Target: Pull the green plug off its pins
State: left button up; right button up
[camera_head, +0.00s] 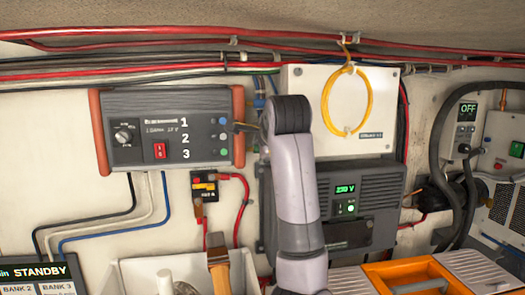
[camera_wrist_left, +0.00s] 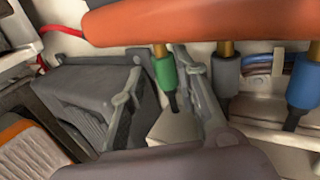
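The green plug (camera_wrist_left: 166,72) sits below the orange end cap (camera_wrist_left: 190,18) in the left wrist view, with a brass pin showing between them. A grey plug (camera_wrist_left: 226,74) and a blue plug (camera_wrist_left: 304,80) sit to its right on similar pins. My left gripper (camera_wrist_left: 160,68) is open, one finger on each side of the green plug; contact is not clear. In the head view my left gripper (camera_head: 247,127) is at the right end of the charger box (camera_head: 170,128), mostly hidden by my arm. The green plug cannot be made out there. My right gripper is out of view.
Red cables run along the top.

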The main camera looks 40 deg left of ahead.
pick_arm(q)
jog(key=s+d, duration=0.4)
jog(key=d, duration=0.1)
jog(key=shift+d+b, duration=0.2)
jog(key=shift+b, duration=0.1)
dwell(0.6)
